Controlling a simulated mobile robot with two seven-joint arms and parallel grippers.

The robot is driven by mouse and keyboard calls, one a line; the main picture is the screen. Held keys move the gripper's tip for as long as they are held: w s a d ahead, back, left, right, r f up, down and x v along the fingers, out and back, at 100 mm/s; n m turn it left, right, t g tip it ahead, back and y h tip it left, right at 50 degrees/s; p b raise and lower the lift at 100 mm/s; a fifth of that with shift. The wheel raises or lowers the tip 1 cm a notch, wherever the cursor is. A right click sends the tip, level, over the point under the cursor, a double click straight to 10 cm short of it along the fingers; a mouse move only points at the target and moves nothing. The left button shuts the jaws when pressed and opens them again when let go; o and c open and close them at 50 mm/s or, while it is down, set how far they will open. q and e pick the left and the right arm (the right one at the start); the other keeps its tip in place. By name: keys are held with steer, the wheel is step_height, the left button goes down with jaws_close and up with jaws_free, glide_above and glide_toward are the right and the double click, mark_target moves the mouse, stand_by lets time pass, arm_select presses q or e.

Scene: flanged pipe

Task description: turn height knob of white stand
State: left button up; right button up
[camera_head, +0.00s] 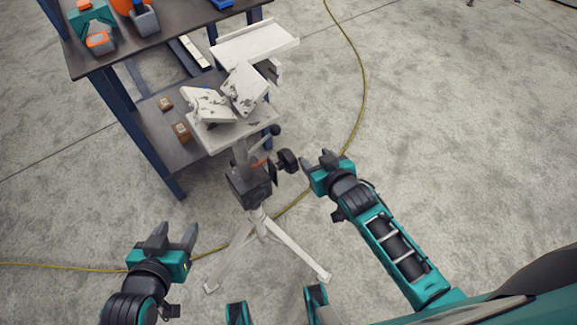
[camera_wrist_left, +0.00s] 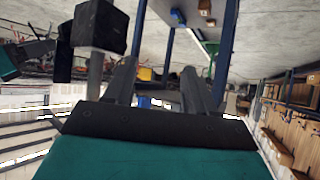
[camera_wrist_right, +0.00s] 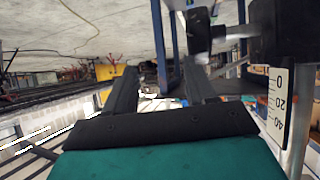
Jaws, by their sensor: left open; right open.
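The white stand (camera_head: 257,219) stands upright on tripod legs, with a black clamp block (camera_head: 245,187) on its post. A black knob (camera_head: 287,161) sticks out from the block's right side. It also shows in the right wrist view (camera_wrist_right: 198,36), on a shaft from the black block. My right gripper (camera_head: 322,162) is open and empty, just right of the knob and apart from it. My left gripper (camera_head: 172,236) is open and empty, to the left of the stand and apart from it. In the left wrist view the black block (camera_wrist_left: 99,27) shows at upper left.
A printed scale (camera_wrist_right: 277,105) hangs below the block. White V-shaped rests (camera_head: 208,104) top the stand. A dark workbench (camera_head: 150,48) with blue legs stands behind at left. A yellow cable (camera_head: 362,90) crosses the floor. The floor at right is open.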

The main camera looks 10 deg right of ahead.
mark_target(288, 159)
steer(key=s+a+f+n+t+y+b, duration=0.2)
steer(key=s+f+t+y+b, duration=0.25)
steer(key=s+b, duration=0.3)
steer(key=shift+y, duration=0.25)
steer(key=x, duration=0.3)
steer(key=b+x, duration=0.1)
steer(key=x, duration=0.3)
steer(key=b+x, duration=0.1)
steer(key=x, duration=0.3)
steer(key=shift+w+d+r, duration=0.2)
steer(key=shift+d, duration=0.1)
steer(key=shift+w+a+b, duration=0.3)
steer(key=shift+w+b, duration=0.1)
steer(key=shift+w, duration=0.3)
